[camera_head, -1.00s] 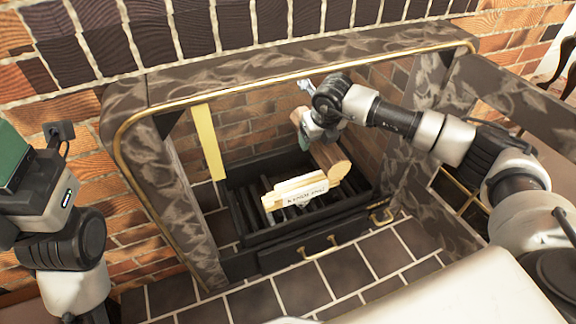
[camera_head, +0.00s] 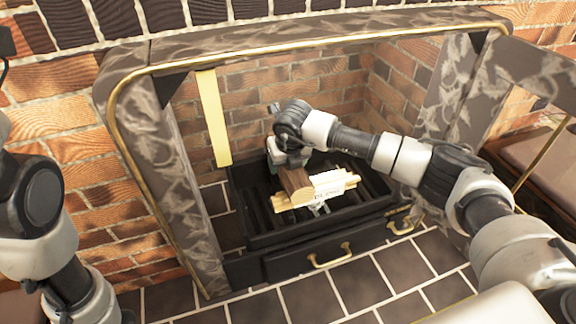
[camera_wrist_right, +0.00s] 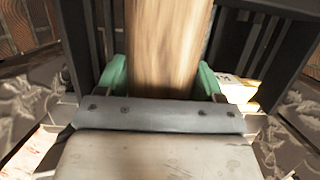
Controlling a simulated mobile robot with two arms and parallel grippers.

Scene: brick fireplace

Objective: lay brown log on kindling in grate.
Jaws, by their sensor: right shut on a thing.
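My right gripper (camera_head: 287,158) is shut on the log. In the right wrist view the log (camera_wrist_right: 166,45) sits between the green fingers (camera_wrist_right: 162,80), with the kindling (camera_wrist_right: 240,90) to the right. My left gripper is out of view.
The marble surround (camera_head: 150,160) with brass trim frames the opening, and my right arm reaches in past its right side. A yellow strip (camera_head: 214,118) stands at the left inside. A drawer with a brass handle (camera_head: 332,256) is at the grate's front. Bare bars show beside the kindling.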

